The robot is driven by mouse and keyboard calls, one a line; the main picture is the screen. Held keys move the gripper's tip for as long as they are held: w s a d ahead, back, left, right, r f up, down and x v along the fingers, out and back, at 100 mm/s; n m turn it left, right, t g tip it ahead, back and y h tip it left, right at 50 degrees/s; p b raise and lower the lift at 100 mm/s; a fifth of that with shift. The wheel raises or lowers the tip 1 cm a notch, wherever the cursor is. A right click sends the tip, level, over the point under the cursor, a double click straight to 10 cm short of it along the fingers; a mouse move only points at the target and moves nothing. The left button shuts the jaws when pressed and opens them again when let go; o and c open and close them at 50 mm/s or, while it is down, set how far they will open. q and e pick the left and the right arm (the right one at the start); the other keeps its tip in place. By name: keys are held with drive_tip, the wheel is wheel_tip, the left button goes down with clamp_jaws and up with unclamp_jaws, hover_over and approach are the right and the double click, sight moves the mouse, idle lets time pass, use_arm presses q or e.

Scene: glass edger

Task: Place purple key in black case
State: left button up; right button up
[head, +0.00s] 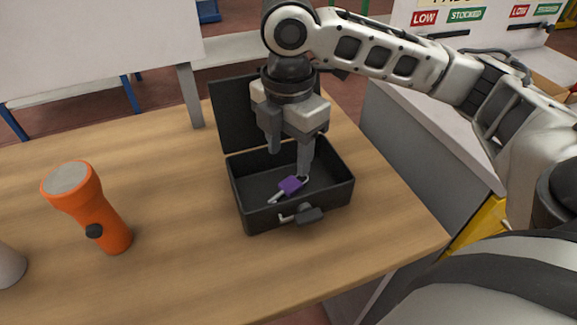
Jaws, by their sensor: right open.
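The black case (250,220) stands open on the wooden table, its lid raised at the back. The purple key (291,185) shows inside the case's outline, with a purple head and a grey metal shaft pointing to the lower left. I cannot tell whether it rests on the case floor. My right gripper (289,165) points down over the case, open, its fingers reaching into it. One fingertip is close to the key's upper right end; whether they touch is unclear. My left gripper is not in view.
An orange flashlight (88,205) stands on the table to the left. A grey-white rounded object (10,266) is cut off at the left edge. The wooden table (170,285) is clear in front of the case. A grey cabinet (405,150) stands beyond the table's right edge.

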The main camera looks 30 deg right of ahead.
wheel_tip(320, 180, up, 5)
drive_tip(key=shift+r, duration=0.15)
idle(0.6)
